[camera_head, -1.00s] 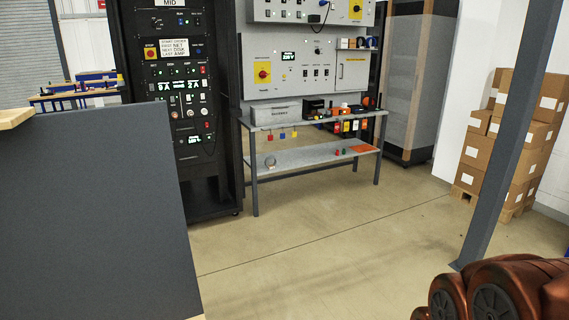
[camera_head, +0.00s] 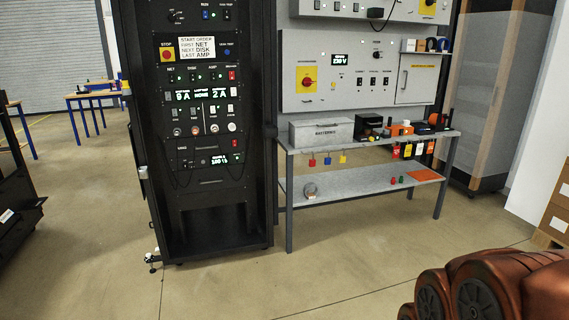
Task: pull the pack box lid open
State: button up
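A grey box (camera_head: 321,133) with a dark printed label stands at the left end of the bench's top shelf. It may be the pack box; its label is too small to read surely. Its top looks closed. No gripper touches it. My gripper is not in view; only my copper-coloured arm links show at the bottom right, well in front of the bench.
The grey metal bench (camera_head: 370,188) holds chargers, hanging tags and small parts. A tall black rack (camera_head: 205,165) stands directly left of it. A grey wall panel (camera_head: 350,70) is behind. Cardboard boxes (camera_head: 556,215) are at the right. The floor in front is clear.

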aim_at(336, 121)
jog(key=u, duration=0.2)
jog(key=i, duration=1.75)
jog(key=u, duration=0.25)
jog(key=i, duration=1.5)
jog(key=u, duration=0.1)
